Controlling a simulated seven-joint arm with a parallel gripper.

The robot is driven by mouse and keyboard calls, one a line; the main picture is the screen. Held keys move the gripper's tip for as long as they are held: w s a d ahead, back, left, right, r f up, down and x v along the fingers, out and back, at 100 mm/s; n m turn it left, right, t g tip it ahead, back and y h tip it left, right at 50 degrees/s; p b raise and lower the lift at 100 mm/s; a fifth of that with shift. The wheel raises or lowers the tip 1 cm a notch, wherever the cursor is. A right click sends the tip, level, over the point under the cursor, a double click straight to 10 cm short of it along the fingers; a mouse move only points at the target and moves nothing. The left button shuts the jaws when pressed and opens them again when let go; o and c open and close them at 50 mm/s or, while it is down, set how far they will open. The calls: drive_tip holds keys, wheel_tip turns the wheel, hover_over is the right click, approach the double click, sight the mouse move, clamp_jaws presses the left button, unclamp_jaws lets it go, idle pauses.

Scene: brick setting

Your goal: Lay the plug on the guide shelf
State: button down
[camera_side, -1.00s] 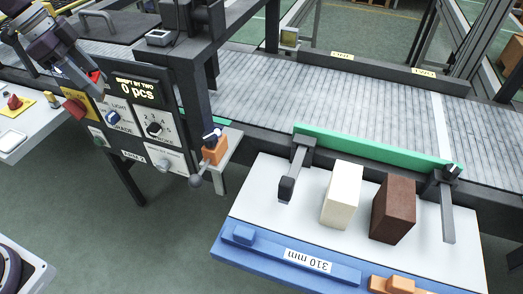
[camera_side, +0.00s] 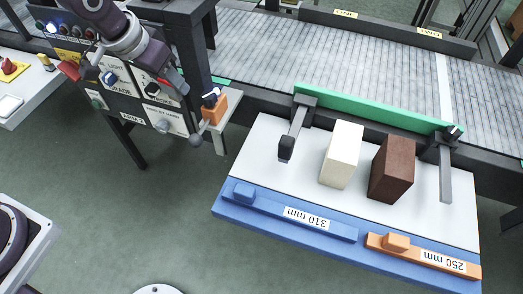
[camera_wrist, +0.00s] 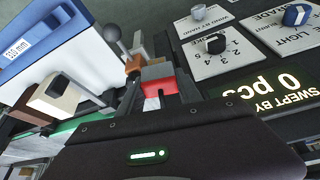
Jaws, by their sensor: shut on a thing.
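My gripper (camera_side: 174,84) is in front of the control panel in the side view, just left of a dark post. In the wrist view my gripper (camera_wrist: 160,92) is shut on a small red block (camera_wrist: 158,72), which I take to be the plug. In the side view only a sliver of red shows at the gripper. A small light-grey shelf (camera_side: 229,122) juts out right of the panel, with an orange block (camera_side: 216,108) and a dark-and-white clamp on it. I cannot tell whether this is the guide shelf. The gripper is left of it, apart from it.
A white board (camera_side: 270,150) holds a cream block (camera_side: 342,155) and a brown block (camera_side: 392,168), before a green fence (camera_side: 375,110). Blue (camera_side: 262,207) and orange (camera_side: 377,243) bars lie along its front.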

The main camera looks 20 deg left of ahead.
drive_tip(key=w+d+m+g+h, duration=0.3)
drive_tip(key=d+m, duration=0.5)
drive_tip(key=d, duration=0.7)
drive_tip(key=d+f+m, duration=0.1)
drive_tip(key=f, duration=0.4)
drive_tip(key=d+f+m, duration=0.1)
drive_tip(key=d+f, duration=0.1)
drive_tip(key=f, duration=0.3)
drive_tip(key=d+f+m, duration=0.1)
drive_tip(key=f, duration=0.4)
drive_tip(key=shift+d+f+m, duration=0.15)
drive_tip(key=shift+f+m, duration=0.05)
drive_tip(key=shift+m, duration=0.1)
drive_tip(key=shift+f, duration=0.1)
drive_tip(key=c, duration=0.8)
unclamp_jaws()
drive_tip(key=v, duration=1.2)
drive_tip(key=shift+s, duration=0.1)
